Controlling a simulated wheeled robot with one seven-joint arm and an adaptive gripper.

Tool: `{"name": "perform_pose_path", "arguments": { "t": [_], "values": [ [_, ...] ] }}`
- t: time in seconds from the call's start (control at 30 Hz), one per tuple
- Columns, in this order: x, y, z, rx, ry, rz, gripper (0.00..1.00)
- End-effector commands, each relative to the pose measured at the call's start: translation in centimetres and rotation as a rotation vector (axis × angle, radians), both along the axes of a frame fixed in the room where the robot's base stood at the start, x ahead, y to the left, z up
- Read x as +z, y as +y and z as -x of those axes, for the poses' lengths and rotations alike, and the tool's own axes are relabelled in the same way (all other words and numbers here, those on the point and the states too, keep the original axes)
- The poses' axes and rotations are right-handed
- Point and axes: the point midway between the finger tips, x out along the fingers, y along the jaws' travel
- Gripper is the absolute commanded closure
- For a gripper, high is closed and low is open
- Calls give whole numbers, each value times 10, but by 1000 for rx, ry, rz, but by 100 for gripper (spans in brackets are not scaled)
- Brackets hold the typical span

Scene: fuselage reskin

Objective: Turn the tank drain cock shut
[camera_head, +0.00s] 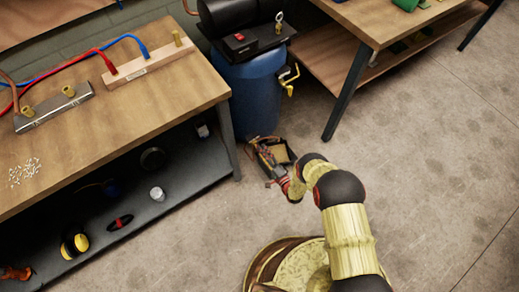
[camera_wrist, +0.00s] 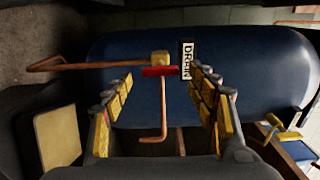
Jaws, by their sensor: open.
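The drain cock has a brass body (camera_wrist: 160,58) and a red handle (camera_wrist: 158,71). In the wrist view it sits in front of the blue tank (camera_wrist: 115,48), beside a white DRAIN label (camera_wrist: 187,61). The red handle lies across the picture, roughly along the copper pipe (camera_wrist: 95,65). My gripper (camera_wrist: 161,82) is open, its yellow-padded fingers on either side of and below the handle in the picture, apparently not touching it. In the head view the tank (camera_head: 252,92) stands between two benches; my gripper (camera_head: 268,158) is low at its foot, and the cock is hidden.
A yellow tap (camera_head: 288,82) sticks out from the tank's upper right side. A dark box (camera_head: 290,150) is beside my gripper near the floor. The left workbench (camera_head: 150,95) and its shelf are close by. Open floor (camera_head: 430,150) lies to the right.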

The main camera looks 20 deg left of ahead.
Motion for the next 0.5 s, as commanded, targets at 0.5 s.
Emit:
{"name": "perform_pose_path", "arguments": {
  "t": [0.5],
  "values": [
    [0, -60, 51, -1, 1, 0, 42]
  ]
}}
